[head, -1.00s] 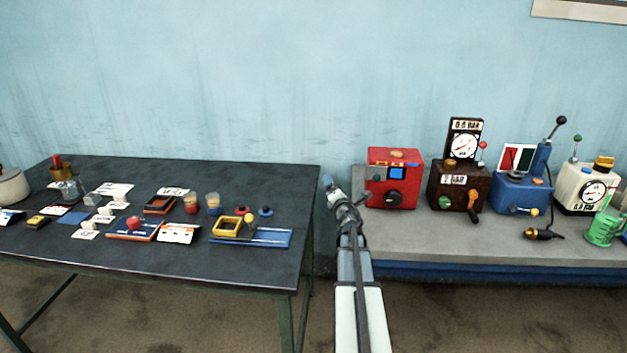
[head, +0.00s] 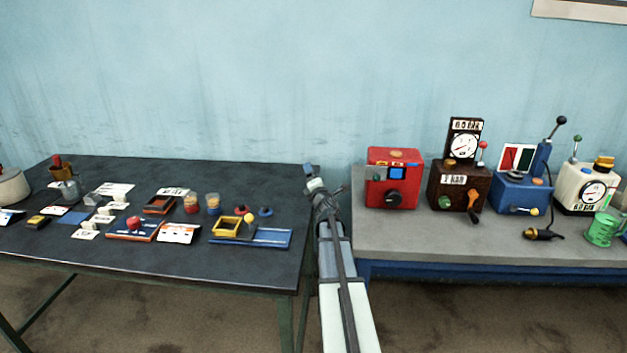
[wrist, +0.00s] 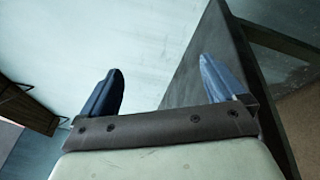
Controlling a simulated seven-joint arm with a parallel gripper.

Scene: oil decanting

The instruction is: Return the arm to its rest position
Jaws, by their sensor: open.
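My arm reaches up from the bottom of the head view. My gripper (head: 310,176) is small there, over the right end of the dark table (head: 150,258). In the wrist view my gripper (wrist: 162,88) shows two blue-grey fingers spread wide apart with nothing between them. The edge of a dark surface passes behind the right finger. The pale blue wall lies behind the gap between the fingers.
The dark table carries blocks, labels, trays and two small jars (head: 191,203). The grey bench (head: 400,242) at right holds a red box (head: 394,160), a brown gauge box (head: 459,182), a blue box (head: 522,195), a cream box (head: 583,190) and a green jug (head: 603,228). A floor gap separates the two.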

